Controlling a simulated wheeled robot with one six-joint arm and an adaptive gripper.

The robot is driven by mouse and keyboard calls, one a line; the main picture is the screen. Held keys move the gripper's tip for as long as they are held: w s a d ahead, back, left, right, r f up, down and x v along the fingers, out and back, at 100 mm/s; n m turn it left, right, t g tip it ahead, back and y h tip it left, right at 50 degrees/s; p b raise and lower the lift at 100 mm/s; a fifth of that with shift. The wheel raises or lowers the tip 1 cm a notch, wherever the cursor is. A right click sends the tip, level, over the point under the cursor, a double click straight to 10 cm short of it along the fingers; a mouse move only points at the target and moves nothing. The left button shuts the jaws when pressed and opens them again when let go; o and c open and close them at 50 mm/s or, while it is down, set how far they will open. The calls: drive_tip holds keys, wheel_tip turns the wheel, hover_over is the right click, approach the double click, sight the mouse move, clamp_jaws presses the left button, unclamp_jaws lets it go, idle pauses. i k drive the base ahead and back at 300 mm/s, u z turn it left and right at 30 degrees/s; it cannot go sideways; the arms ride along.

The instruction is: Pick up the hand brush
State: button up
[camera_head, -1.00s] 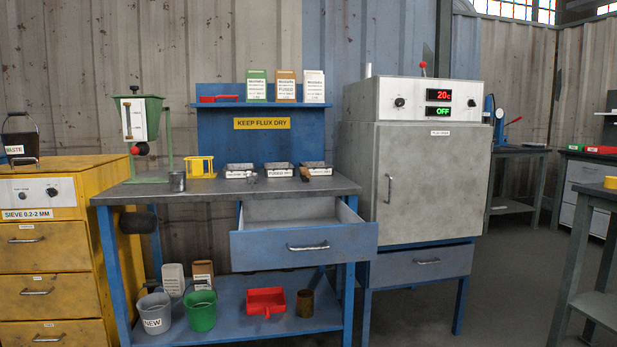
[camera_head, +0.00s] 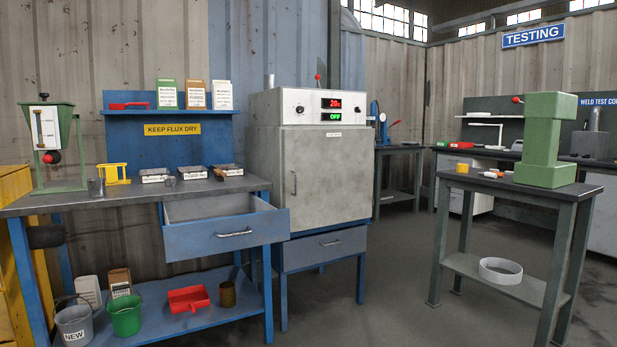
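I cannot make out a hand brush for certain. A small brown piece (camera_head: 219,174) lies at the front of the right-hand tray on the blue workbench (camera_head: 120,195); it is too small to tell whether it is a brush handle. A red dustpan-like scoop (camera_head: 188,299) lies on the bench's lower shelf, and no brush shows in it. A small red item with a handle (camera_head: 130,105) lies on the upper shelf; I cannot tell what it is. My gripper is not in view.
The bench drawer (camera_head: 226,233) stands open towards me. A grey bucket (camera_head: 75,325), green bucket (camera_head: 124,316) and brown can (camera_head: 227,294) are on the lower shelf. An oven cabinet (camera_head: 320,180) stands right of the bench. A grey table (camera_head: 520,187) stands at right. The middle floor is clear.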

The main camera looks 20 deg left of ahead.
sight(219, 175)
drive_tip(key=z, duration=0.25)
drive_tip(key=i, duration=0.55)
drive_tip(key=u, duration=0.55)
drive_tip(key=i, duration=1.25)
drive_tip(key=u, duration=1.65)
drive_tip(key=i, duration=0.7)
drive_tip(key=u, duration=0.85)
